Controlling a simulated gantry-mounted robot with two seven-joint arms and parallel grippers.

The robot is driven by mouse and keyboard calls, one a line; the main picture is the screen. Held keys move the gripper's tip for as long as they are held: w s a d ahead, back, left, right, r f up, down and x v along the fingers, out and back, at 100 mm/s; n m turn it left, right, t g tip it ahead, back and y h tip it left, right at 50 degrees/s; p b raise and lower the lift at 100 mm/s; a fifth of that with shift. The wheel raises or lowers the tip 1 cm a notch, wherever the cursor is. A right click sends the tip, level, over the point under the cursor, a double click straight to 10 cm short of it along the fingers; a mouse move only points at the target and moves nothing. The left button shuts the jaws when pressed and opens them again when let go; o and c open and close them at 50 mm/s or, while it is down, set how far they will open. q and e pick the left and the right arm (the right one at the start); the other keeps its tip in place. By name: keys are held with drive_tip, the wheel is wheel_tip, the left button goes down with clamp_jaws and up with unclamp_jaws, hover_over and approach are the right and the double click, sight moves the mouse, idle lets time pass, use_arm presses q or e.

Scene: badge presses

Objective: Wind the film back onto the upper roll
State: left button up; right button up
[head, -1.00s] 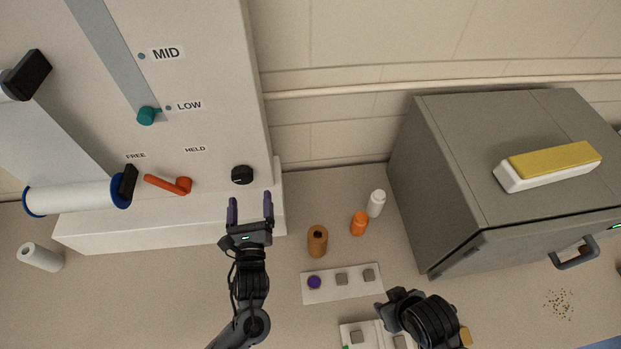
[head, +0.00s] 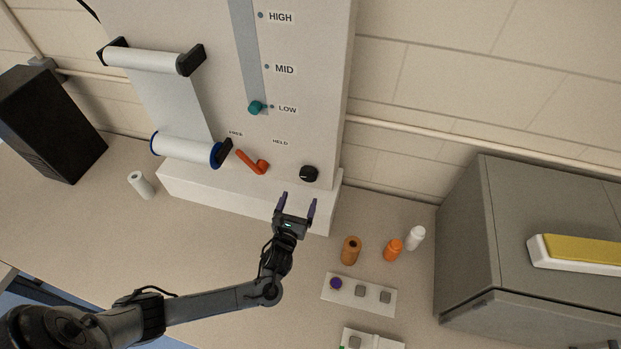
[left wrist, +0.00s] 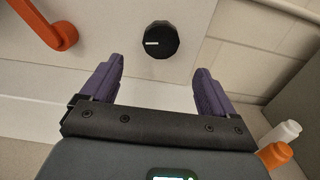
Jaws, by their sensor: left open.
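In the head view the upper roll (head: 146,60) sits between black end brackets on the white machine panel. A sheet of pale film (head: 180,101) runs down from it to the lower roll (head: 186,149), which has blue rims. A red lever (head: 252,162) sits between the FREE and HELD labels, its handle end toward FREE. A black knob (head: 308,174) is to its right; it also shows in the left wrist view (left wrist: 159,40) with a white mark pointing left. My left gripper (head: 296,203) is open and empty, just below the knob. My right gripper is not in view.
A teal slider (head: 255,107) stands at LOW. A black box (head: 50,122) and a white cylinder (head: 141,185) are at the left. A grey cabinet (head: 470,240) stands further right.

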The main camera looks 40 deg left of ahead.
sight(308, 178)
use_arm(q)
drive_tip(key=x, duration=0.9)
drive_tip(key=shift+w, duration=0.25)
drive_tip(key=shift+c, duration=0.3)
drive_tip(key=c, duration=1)
